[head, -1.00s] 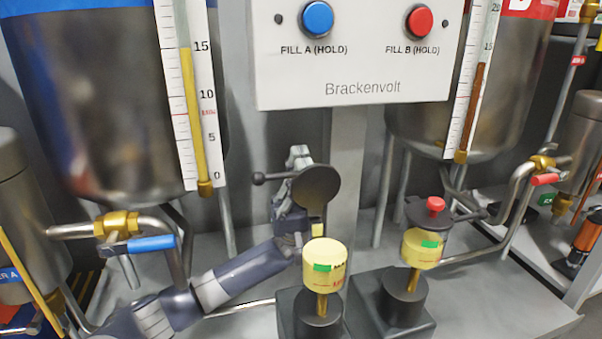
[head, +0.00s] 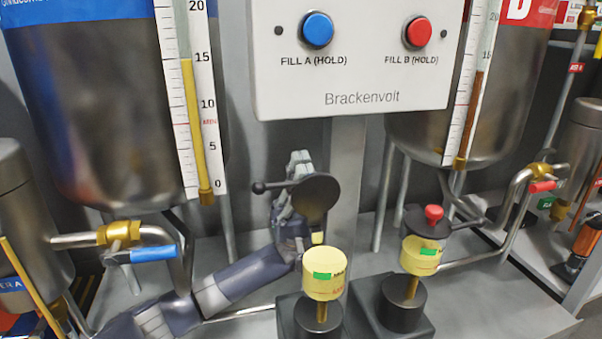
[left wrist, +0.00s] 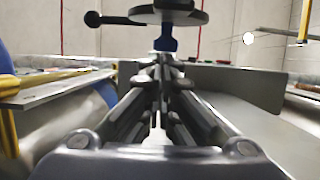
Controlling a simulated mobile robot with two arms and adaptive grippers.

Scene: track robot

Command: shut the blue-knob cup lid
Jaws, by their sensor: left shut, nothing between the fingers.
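The blue-knob cup lid is a dark round disc (head: 314,198), standing raised and tilted behind the left yellow cup (head: 323,273). A short lever with a black ball (head: 258,187) sticks out to its left. Its blue knob (left wrist: 165,40) shows in the left wrist view, under the disc (left wrist: 168,16). My left gripper (head: 299,163) is behind the lid, partly hidden by it. In the left wrist view its fingers (left wrist: 161,64) are shut and empty, pointing at the knob; I cannot tell whether they touch it. My right gripper is not in view.
A second yellow cup (head: 420,256) at the right has a lid with a red knob (head: 433,214), lying over it. The panel (head: 350,70) with blue and red buttons is above on a grey post (head: 346,180). Tanks and pipes flank both sides.

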